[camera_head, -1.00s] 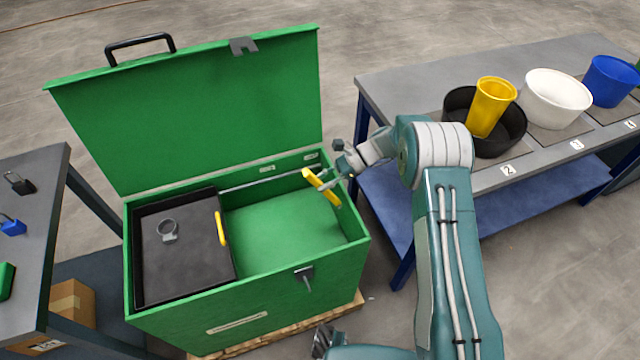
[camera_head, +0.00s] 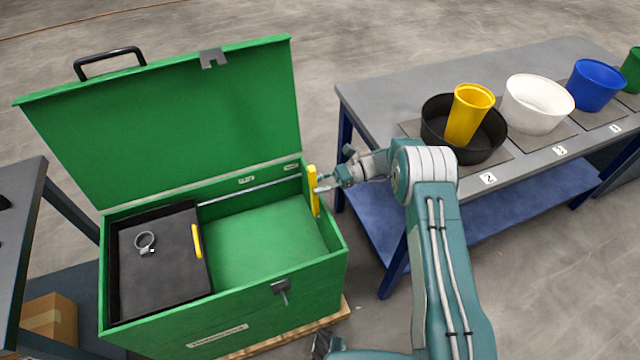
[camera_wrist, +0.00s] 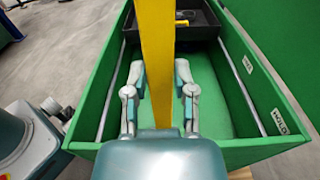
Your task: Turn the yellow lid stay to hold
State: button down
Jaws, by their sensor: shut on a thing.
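The yellow lid stay (camera_head: 313,190) stands nearly upright at the right end wall of the green box (camera_head: 225,330). In the wrist view the stay (camera_wrist: 157,60) runs up the middle of the picture, between the fingers. My gripper (camera_head: 322,188) is shut on the stay; in the wrist view my gripper (camera_wrist: 158,95) has one finger on each side of it. The green lid (camera_head: 165,125) stands open, leaning back. A HOLD label (camera_wrist: 279,121) shows on the box wall in the wrist view, to the right of the stay.
A black tray (camera_head: 160,285) with a yellow handle (camera_head: 197,241) and a grey ring (camera_head: 145,242) sits in the box's left part. A workbench (camera_head: 400,85) with a black basin (camera_head: 433,140) and several buckets stands right of the box. Open floor lies behind.

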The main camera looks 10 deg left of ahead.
jog(key=shift+a+f, duration=0.1)
jog(key=shift+a, duration=0.05)
jog(key=c, duration=0.5)
grip_release()
jog(key=shift+c, duration=0.2)
jog(key=shift+o, duration=0.5)
jog(key=shift+a, duration=0.15)
jog(key=shift+r, duration=0.45)
notch_tip(320, 180, up, 9)
